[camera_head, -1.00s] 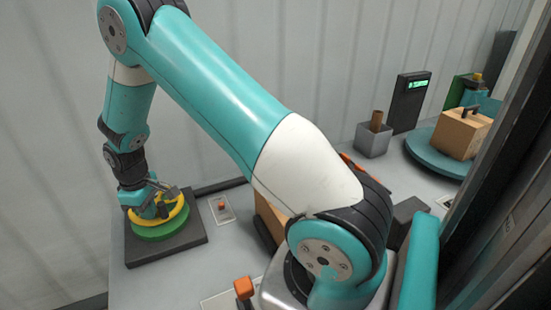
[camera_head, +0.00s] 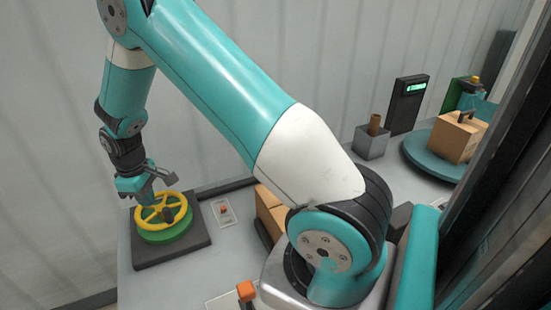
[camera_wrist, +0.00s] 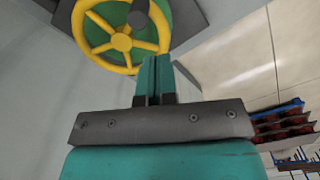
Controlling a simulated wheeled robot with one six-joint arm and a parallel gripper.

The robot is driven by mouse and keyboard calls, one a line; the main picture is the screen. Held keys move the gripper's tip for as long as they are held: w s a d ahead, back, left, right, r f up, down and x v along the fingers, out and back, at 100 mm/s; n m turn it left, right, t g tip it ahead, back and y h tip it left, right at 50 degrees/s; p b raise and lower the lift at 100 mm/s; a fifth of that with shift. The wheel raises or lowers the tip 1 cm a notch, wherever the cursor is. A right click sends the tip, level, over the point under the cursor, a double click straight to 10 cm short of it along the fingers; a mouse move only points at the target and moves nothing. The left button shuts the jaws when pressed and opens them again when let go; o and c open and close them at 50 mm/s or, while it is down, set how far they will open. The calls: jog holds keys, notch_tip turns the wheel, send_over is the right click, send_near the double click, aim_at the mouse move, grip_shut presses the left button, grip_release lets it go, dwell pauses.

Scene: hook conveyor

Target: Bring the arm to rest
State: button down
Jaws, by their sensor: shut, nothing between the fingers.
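My arm reaches over the table to the left in the head view. My gripper (camera_head: 148,201) points down close above the yellow handwheel (camera_head: 162,208), which sits on a green round base on a dark square plate (camera_head: 176,246). In the wrist view my gripper (camera_wrist: 156,62) has its two teal fingers together with nothing between them. The yellow handwheel (camera_wrist: 121,42) with its dark knob lies just beyond the fingertips there. I cannot tell for sure whether the fingers touch the wheel.
A small panel with an orange button (camera_head: 224,210) lies right of the wheel. A cardboard box (camera_head: 270,212) is partly behind my arm. Farther right stand a grey cup (camera_head: 371,142), a dark display post (camera_head: 408,105) and a teal turntable (camera_head: 420,160) bearing a box (camera_head: 459,140).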

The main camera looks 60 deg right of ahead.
notch_tip(320, 180, up, 2)
jog(key=shift+r+p, duration=0.15)
jog(key=shift+p, duration=0.4)
jog(key=s+a+r+n+y+b, duration=0.1)
jog(key=s+a+r+y+b, duration=0.15)
jog(key=s+a+r, duration=0.5)
jog(key=s+a+r+y+b, duration=0.1)
jog(key=s+a+r+b, duration=0.35)
jog(key=s, duration=0.65)
jog(key=s+a+r+b, duration=0.1)
jog(key=s+a, duration=0.1)
jog(key=s, duration=0.9)
jog(key=shift+s+a+n+y, duration=0.15)
jog(key=shift+a+n+y, duration=0.15)
jog(key=shift+n+y, duration=0.1)
dwell(0.6)
